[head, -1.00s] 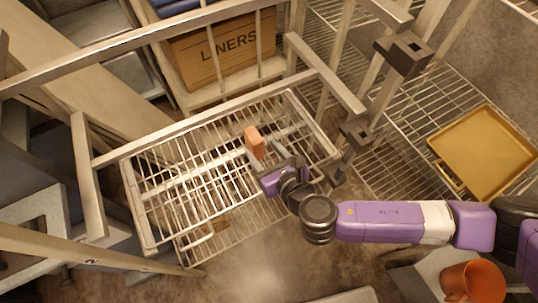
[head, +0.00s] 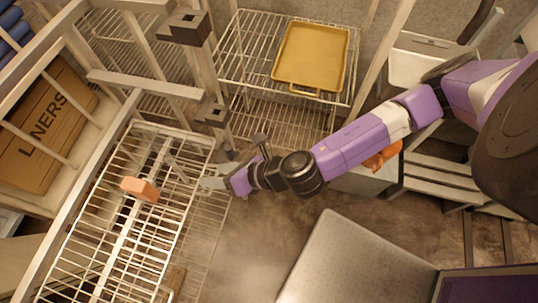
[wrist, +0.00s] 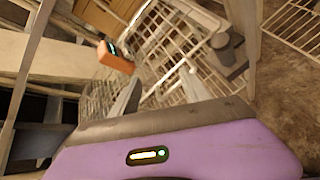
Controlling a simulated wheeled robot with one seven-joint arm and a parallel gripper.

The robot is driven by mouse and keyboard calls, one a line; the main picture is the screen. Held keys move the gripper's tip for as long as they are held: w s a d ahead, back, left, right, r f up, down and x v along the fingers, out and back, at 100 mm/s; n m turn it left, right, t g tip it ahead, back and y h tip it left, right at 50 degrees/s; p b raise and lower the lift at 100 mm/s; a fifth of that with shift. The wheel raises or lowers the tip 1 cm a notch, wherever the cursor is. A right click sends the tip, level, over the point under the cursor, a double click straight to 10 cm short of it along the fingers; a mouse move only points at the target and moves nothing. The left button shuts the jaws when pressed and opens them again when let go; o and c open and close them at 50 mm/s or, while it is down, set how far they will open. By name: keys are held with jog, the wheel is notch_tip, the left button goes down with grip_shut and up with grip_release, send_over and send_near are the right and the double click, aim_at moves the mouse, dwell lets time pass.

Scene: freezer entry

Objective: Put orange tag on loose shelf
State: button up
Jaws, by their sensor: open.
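The orange tag (head: 140,188) is a small block resting on the white wire shelf (head: 118,232) at the left in the head view. It also shows in the wrist view (wrist: 115,57), beyond the fingers, with a dark patch on one face. My gripper (head: 213,183) is open and empty at the right edge of the wire shelf. It is apart from the tag, to its right. In the wrist view the two fingers (wrist: 158,92) are spread with nothing between them.
A cardboard LINERS box (head: 45,125) stands behind rails at the left. A yellow tray (head: 311,56) lies on a wire rack at the back. Metal posts with dark brackets (head: 212,112) rise near my gripper. Brown floor (head: 250,250) is open right of the shelf.

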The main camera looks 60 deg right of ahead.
jog(key=s+d+r+m, duration=0.1)
jog(key=s+d+m, duration=0.1)
jog(key=s+m, duration=0.6)
jog(key=s+d+r+m, duration=0.1)
jog(key=s+d+m, duration=0.2)
jog(key=s+m, duration=0.45)
jog(key=s+a+r+m+t+h, duration=0.1)
jog(key=s+r+m+t, duration=0.1)
jog(key=r+m, duration=0.4)
jog(key=s+a+r+m+t+h, duration=0.2)
jog(key=s+r+m, duration=0.2)
jog(key=m, duration=0.7)
jog(key=shift+s+a+r, duration=0.3)
jog(key=shift+s+r, duration=0.1)
jog(key=shift+r, duration=0.95)
